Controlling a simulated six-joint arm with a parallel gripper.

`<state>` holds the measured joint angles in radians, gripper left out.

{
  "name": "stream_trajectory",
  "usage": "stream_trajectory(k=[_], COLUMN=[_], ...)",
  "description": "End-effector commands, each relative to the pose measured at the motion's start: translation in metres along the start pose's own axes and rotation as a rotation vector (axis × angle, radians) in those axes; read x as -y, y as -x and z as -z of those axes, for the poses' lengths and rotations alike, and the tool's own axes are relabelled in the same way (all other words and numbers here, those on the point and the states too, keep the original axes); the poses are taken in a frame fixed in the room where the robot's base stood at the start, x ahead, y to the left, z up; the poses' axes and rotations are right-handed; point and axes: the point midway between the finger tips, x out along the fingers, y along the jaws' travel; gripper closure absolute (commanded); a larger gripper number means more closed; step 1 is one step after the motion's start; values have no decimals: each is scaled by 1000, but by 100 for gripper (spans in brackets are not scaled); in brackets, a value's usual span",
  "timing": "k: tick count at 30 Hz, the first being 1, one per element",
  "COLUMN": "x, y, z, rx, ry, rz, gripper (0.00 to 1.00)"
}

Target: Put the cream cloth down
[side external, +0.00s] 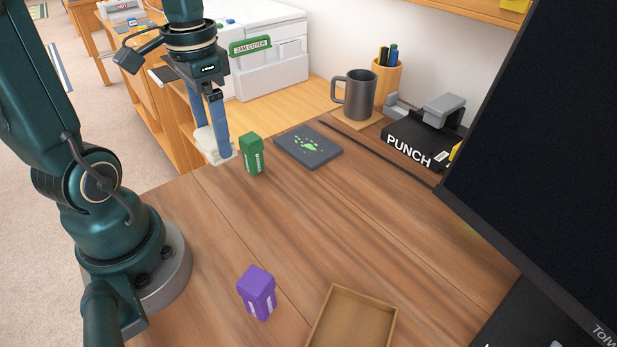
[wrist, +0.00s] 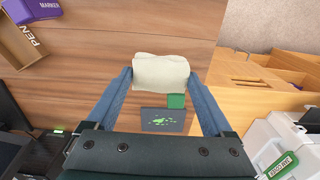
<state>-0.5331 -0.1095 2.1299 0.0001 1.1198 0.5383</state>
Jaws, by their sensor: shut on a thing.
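The cream cloth (wrist: 160,71) is a folded, rounded bundle between my blue fingers in the wrist view. In the side view the cloth (side external: 206,142) shows partly behind a finger, near the desk's far left edge. My gripper (side external: 222,152) points down and is shut on the cloth; it also shows in the wrist view (wrist: 160,78). I cannot tell whether the cloth touches the desk. A small green box (side external: 252,154) stands just right of the fingers. A dark square pad with green splashes (side external: 308,147) lies flat beyond that box.
A purple box (side external: 257,293) and an empty wooden tray (side external: 315,326) are at the front of the desk. A grey mug (side external: 354,95), a pen holder (side external: 387,82), a black punch (side external: 421,137) and a monitor (side external: 545,150) line the back and right. The desk's middle is clear.

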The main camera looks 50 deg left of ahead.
Motion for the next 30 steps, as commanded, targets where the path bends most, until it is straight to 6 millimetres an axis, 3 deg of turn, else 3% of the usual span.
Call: stream_trajectory(k=[18, 26, 30], x=[-93, -108, -107], y=[-59, -72, -92], z=[30, 35, 34], rx=[5, 4, 8], ry=[-3, 5, 5], rz=[-1, -1, -2], gripper=[75, 75, 75])
